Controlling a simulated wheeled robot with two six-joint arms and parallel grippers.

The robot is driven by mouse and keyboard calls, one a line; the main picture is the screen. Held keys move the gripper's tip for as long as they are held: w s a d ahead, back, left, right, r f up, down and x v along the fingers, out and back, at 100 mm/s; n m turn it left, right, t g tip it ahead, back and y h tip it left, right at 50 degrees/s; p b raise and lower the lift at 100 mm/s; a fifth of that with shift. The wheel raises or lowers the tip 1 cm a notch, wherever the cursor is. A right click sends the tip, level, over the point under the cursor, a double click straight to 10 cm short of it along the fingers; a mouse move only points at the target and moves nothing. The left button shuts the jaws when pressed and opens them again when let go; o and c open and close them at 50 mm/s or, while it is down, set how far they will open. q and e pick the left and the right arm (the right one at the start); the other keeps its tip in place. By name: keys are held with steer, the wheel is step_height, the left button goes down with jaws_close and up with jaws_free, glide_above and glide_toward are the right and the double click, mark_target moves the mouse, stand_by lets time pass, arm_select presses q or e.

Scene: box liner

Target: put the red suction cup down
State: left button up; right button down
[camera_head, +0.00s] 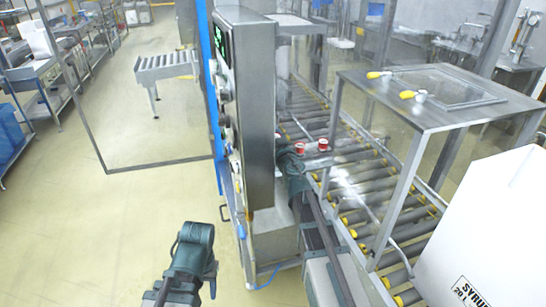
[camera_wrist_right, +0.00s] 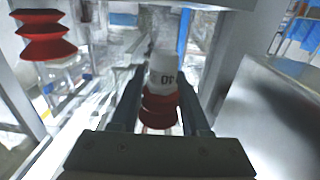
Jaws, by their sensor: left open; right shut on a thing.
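A second red ribbed cup (camera_wrist_right: 45,35) hangs at the upper left of the wrist view, apart from my fingers. My left gripper (camera_head: 192,245) is open, low over the floor in the head view.
A tall control cabinet (camera_head: 248,110) stands left of my right arm. A roller conveyor (camera_head: 370,180) runs along its right. A metal-framed table (camera_head: 440,110) stands over the conveyor. A white box (camera_head: 490,235) is at lower right. Open floor (camera_head: 130,215) lies left.

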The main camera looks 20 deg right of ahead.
steer(key=shift+f+b, duration=1.9)
steer(key=shift+f, duration=0.5)
steer(key=shift+f+b, duration=0.4)
steer(key=shift+c, duration=1.9)
jaws_free()
steer(key=shift+r, duration=0.1)
steer(key=shift+r, duration=0.1)
steer(key=shift+s+r+p, duration=0.15)
steer(key=shift+r+p, duration=0.2)
steer(key=shift+p, duration=0.15)
steer(key=s, duration=1.1)
steer(key=shift+s, duration=0.4)
steer(key=shift+d+f, duration=0.1)
